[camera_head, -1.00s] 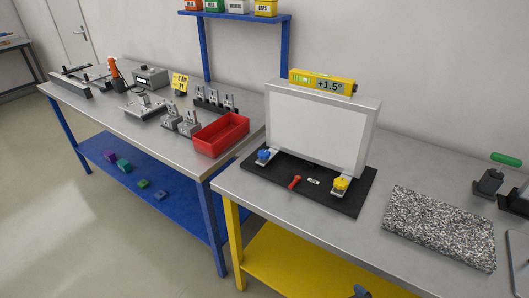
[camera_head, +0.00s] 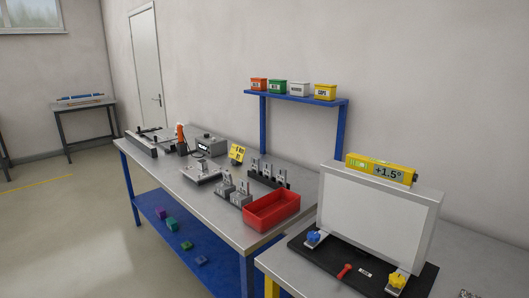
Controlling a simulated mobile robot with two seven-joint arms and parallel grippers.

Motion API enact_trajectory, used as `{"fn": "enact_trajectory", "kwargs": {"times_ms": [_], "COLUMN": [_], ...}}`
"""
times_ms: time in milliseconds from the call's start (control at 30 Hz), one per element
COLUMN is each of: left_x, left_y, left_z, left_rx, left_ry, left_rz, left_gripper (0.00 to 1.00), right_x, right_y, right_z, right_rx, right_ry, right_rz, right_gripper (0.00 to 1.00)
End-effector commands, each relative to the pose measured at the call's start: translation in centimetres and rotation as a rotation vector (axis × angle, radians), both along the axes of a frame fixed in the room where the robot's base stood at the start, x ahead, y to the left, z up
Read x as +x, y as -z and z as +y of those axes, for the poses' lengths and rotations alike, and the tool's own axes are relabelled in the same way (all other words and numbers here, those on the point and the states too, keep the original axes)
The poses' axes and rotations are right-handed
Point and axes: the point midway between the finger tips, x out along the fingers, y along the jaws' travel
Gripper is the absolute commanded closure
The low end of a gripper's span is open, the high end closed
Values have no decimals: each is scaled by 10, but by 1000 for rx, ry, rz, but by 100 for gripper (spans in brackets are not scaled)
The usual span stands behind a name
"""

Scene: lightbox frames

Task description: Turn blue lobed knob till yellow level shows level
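The blue lobed knob (camera_head: 313,237) sits at the left foot of the white lightbox frame (camera_head: 376,213), on a black base mat (camera_head: 338,271). The yellow level (camera_head: 381,169) lies on the frame's top edge, and its display reads +1.5°. A yellow lobed knob (camera_head: 398,279) is at the frame's right foot. A red-handled item (camera_head: 345,271) lies on the mat between the knobs. Neither of my grippers shows in the current view.
A red tray (camera_head: 272,210) and several grey fixtures stand on the bench to the left. A blue shelf (camera_head: 295,97) behind carries labelled bins. A dark table (camera_head: 85,108) and a door (camera_head: 146,62) are farther back.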

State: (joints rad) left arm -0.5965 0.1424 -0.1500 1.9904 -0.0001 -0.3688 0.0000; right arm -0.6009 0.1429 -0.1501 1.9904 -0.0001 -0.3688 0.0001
Motion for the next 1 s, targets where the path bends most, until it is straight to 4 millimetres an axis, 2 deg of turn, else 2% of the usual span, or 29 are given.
{"fn": "enact_trajectory", "kwargs": {"times_ms": [1000], "left_x": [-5], "left_y": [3], "left_z": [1], "left_rx": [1], "left_ry": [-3], "left_rz": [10], "left_gripper": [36], "right_x": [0], "right_y": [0], "right_z": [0], "right_rx": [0], "right_ry": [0], "right_rz": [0], "right_gripper": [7]}}
